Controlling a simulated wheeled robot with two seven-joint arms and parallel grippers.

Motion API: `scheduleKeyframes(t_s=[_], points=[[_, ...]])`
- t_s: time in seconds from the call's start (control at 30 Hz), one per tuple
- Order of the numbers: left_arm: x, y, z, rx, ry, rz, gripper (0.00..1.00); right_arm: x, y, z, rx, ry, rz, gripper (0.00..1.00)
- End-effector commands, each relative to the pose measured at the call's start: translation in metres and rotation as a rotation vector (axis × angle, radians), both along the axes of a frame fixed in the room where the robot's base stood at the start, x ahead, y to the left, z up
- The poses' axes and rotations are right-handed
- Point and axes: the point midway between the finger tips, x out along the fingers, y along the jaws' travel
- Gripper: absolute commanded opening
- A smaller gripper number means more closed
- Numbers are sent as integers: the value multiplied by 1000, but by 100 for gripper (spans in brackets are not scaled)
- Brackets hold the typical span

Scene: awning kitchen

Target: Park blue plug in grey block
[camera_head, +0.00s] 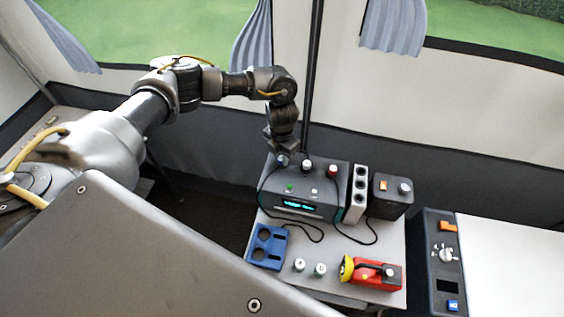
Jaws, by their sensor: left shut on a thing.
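My left gripper (282,148) reaches down over the back left of the grey device with a lit display (290,190). It is shut on a small plug, bluish grey in what shows, which I take for the blue plug (282,160). The fingers partly hide it, and I cannot tell whether it still sits in the device's top. The grey block (356,194), light grey with a column of dark round holes, stands upright just right of the device. Its holes look empty. My right gripper is not in view.
A black-and-white plug (307,165) and a red plug (332,171) stand on the device. A dark box (391,197) stands right of the block. A blue holder (267,247), two small pale cylinders and a red torch (372,273) lie in front. Black cables loop across the table.

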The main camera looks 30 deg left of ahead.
Motion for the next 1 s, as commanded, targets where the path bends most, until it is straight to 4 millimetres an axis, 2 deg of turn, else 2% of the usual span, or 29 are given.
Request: scheduleKeyframes(t_s=[1.0], points=[[0, 0, 33, -1, -1, 0, 1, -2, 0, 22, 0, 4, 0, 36]])
